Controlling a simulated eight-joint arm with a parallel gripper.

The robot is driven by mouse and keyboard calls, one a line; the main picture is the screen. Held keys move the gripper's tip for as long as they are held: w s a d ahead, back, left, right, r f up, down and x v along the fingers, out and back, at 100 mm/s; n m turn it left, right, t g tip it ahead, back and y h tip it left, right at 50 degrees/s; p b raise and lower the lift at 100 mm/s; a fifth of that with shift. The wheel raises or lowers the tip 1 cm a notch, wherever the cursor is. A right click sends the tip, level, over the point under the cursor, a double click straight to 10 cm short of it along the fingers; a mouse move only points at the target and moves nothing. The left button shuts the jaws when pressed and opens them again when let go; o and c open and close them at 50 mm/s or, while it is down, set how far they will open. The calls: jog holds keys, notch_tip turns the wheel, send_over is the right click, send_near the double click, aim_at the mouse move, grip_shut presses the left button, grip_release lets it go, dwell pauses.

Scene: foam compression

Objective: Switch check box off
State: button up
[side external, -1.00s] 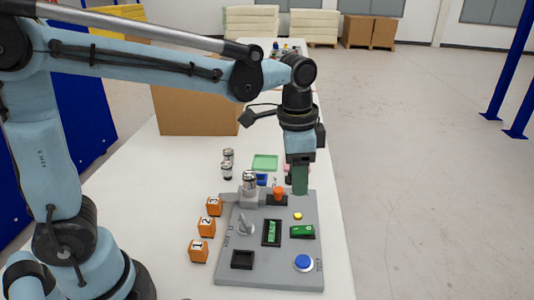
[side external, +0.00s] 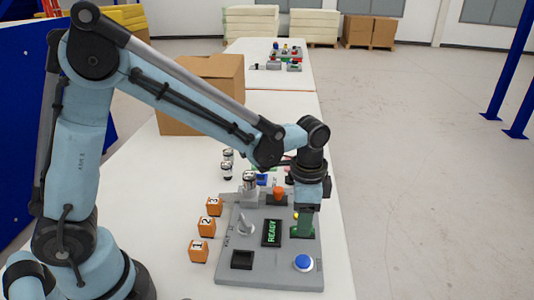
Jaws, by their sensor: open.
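The check box is a grey panel (side external: 270,271) lying on the white table. Its black display (side external: 271,232) shows green text that reads READY. The green rocker switch on the panel's right side is mostly hidden by my gripper (side external: 302,233). A blue round button (side external: 303,263) is nearer the front. A small yellow button (side external: 296,215) is partly hidden behind the gripper.
A grey lever (side external: 245,225) and a dark square recess (side external: 242,260) are on the panel's left. An orange knob (side external: 279,194) is at its back. Orange numbered blocks (side external: 206,227) stand left of the panel. Metal-capped cylinders (side external: 227,165) and a cardboard box (side external: 204,95) stand farther back.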

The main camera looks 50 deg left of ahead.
jog(key=shift+f, duration=1.1)
jog(key=shift+c, duration=0.5)
